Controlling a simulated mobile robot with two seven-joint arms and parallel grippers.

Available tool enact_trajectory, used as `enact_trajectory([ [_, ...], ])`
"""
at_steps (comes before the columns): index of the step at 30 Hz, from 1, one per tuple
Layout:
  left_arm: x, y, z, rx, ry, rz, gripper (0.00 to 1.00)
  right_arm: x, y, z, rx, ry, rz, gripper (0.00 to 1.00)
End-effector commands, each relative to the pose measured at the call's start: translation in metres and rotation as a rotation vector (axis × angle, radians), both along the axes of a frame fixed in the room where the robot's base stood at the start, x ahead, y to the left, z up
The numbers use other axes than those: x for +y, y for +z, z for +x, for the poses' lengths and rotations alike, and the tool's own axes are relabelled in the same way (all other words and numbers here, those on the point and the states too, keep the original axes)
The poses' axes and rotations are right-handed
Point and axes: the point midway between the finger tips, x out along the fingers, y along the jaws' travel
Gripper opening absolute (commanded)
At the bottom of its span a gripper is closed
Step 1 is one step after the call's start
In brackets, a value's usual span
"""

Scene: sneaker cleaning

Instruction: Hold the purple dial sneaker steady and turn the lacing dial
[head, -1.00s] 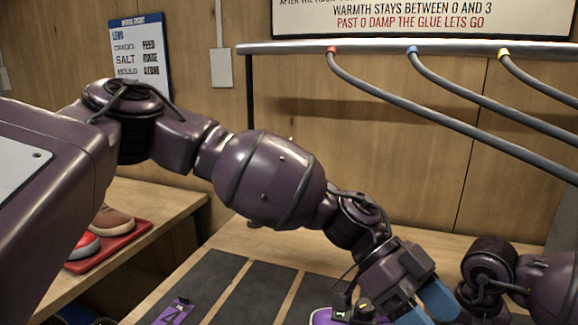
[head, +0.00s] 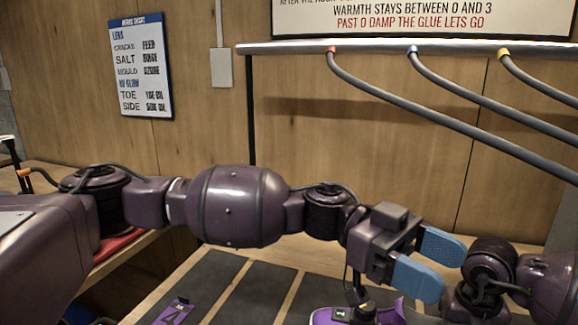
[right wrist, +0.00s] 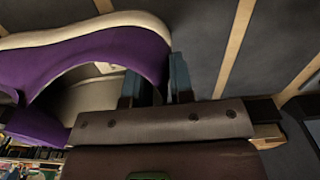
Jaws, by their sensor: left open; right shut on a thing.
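The purple sneaker (head: 322,317) shows only in part at the bottom edge of the head view. A dark knob-like part (head: 365,311) sits on top of it; I cannot tell for certain that it is the lacing dial. My left gripper (head: 430,264) is open and empty, its blue fingers above the sneaker and pointing right. In the right wrist view the purple sneaker (right wrist: 120,52), with its cream sole, fills the upper left. My right gripper (right wrist: 157,86) is shut on the sneaker's purple edge. In the head view its fingers are hidden.
The workbench has dark mat strips (head: 243,295) with a purple tag (head: 174,311) on one. A red tray (head: 115,243) lies on a side bench, partly behind my left arm. Grey hoses (head: 440,125) slope down from a metal rail (head: 300,48) on the right.

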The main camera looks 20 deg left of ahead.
Motion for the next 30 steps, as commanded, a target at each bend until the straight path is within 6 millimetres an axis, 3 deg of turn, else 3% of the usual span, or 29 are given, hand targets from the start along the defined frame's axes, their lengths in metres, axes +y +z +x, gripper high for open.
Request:
enact_trajectory([
  [17,0.059,0.042,0.019,-0.02,0.099,-0.257,0.66,0.0,0.001,0.0,-0.002,0.0,0.001,0.0],
  [30,0.122,0.064,0.032,-0.072,0.207,-0.417,0.66,0.0,0.001,0.0,-0.002,0.0,0.001,0.0],
])
